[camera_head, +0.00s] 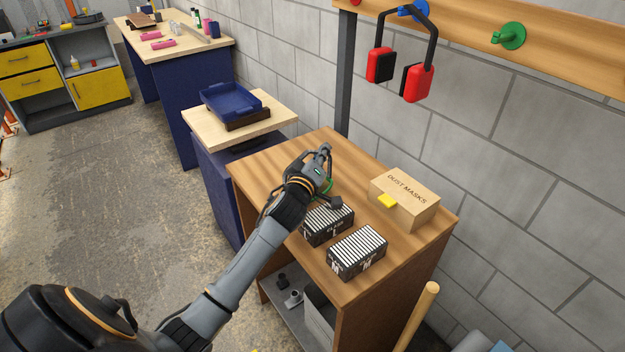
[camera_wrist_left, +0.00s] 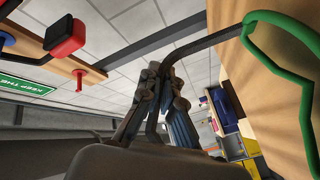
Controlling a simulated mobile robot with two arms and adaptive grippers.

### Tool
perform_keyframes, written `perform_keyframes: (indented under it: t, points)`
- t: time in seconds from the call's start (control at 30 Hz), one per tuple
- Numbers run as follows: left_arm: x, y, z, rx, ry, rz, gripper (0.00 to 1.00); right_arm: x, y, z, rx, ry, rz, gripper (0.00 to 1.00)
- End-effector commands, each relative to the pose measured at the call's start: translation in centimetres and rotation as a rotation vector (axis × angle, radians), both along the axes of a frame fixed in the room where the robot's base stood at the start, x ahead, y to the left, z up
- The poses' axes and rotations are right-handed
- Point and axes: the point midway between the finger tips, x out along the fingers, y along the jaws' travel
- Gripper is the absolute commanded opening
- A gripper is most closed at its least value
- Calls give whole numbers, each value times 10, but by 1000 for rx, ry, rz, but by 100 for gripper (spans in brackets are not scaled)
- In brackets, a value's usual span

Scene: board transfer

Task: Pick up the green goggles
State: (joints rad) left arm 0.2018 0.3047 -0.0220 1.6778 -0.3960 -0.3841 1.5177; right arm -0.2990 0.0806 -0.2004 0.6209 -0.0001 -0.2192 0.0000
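The green goggles (camera_wrist_left: 309,108) show at the right of the left wrist view as a green rim with a dark side arm. In the head view only a small green part (camera_head: 328,187) shows beside my left gripper (camera_head: 325,155), which hides the rest. My left gripper is over the wooden cabinet top. In the left wrist view its fingers (camera_wrist_left: 165,95) are close together, with the dark side arm between them. I cannot tell whether the goggles touch the top. My right gripper is in neither view.
Two black-and-white striped boxes (camera_head: 357,252) and a dust masks box (camera_head: 408,203) with a yellow piece stand on the cabinet top (camera_head: 285,165). Red ear muffs (camera_head: 417,83) hang from a wall rail. A blue tray (camera_head: 232,103) lies on the neighbouring cabinet.

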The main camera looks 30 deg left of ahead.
Motion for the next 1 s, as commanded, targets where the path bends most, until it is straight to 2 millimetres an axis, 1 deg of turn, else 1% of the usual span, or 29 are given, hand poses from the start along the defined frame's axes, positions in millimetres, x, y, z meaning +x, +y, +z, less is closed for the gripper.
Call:
perform_keyframes:
  t: [0.13, 0.27, 0.4, 0.47, 0.67, 0.8, 1.0]
  points:
    - [0, 0, 3, 0, -1, 0, 0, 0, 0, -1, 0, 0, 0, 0]
    - [0, 0, 13, 1, -3, 0, 0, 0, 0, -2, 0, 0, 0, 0]
    - [0, 0, 35, 1, -6, -2, 0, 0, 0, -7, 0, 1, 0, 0]
    - [-9, -4, 44, -1, -5, -2, 0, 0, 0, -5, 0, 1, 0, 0]
    - [-46, -19, 92, -1, -8, -3, 0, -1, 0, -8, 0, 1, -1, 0]
    - [-77, -32, 104, -2, -4, -3, 0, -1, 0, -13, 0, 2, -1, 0]
    - [-111, -45, 120, -3, -2, -3, 0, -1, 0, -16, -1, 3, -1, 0]
